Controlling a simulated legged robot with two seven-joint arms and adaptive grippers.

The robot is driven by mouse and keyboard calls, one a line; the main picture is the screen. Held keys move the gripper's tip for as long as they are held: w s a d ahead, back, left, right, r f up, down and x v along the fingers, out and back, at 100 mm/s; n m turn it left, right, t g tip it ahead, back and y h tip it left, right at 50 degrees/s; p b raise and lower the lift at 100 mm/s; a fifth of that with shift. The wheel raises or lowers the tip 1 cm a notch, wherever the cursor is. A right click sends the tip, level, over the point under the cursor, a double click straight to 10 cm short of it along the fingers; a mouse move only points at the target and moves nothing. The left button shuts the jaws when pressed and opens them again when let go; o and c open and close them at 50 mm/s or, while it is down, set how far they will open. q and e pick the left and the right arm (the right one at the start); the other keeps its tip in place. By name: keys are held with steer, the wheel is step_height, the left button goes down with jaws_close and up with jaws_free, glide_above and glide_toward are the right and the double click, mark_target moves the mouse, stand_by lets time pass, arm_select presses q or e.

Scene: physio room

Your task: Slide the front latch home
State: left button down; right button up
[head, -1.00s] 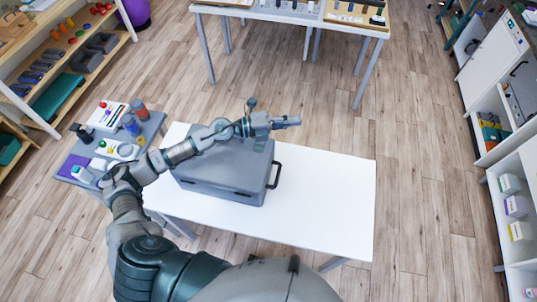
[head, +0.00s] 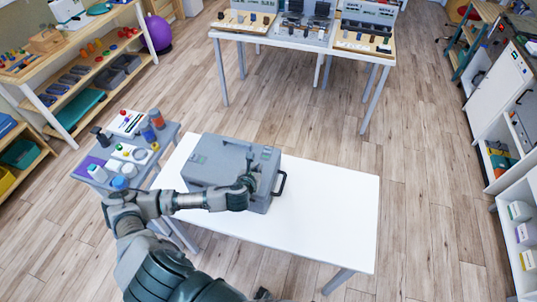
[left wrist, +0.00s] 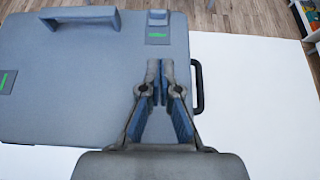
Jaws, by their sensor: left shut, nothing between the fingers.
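A grey case (head: 216,150) sits on the white table, with a black side handle (head: 281,184) on its right. In the left wrist view the case top (left wrist: 70,75) carries a raised grey bar (left wrist: 85,16). A small grey block (left wrist: 157,18), perhaps a latch, sits beside a green mark (left wrist: 157,38). Another green mark (left wrist: 6,81) is at the left edge. My left gripper (head: 250,166) is over the right part of the case. Its shut, empty fingertips (left wrist: 160,68) point toward the block, apart from it in the picture. My arm hides part of the case front. My right gripper is out of view.
The white table (head: 325,215) is clear right of the case. A small side table (head: 165,136) with bottles and coloured items stands at left. Shelves (head: 85,75) line the left, cabinets (head: 500,80) the right. Another table (head: 300,35) stands behind, with open floor between.

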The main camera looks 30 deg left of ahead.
arm_select(q)
glide_toward(267, 149)
steer(key=f, duration=0.1)
steer(key=w+f, duration=0.1)
steer(key=a+f, duration=0.1)
steer(key=shift+w+f, duration=0.3)
steer(key=shift+f, duration=0.05)
steer(key=w, duration=0.3)
steer(key=shift+w, duration=0.55)
steer(key=shift+a, duration=0.1)
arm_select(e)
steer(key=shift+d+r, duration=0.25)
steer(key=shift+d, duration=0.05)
arm_select(q)
steer(key=shift+a, duration=0.1)
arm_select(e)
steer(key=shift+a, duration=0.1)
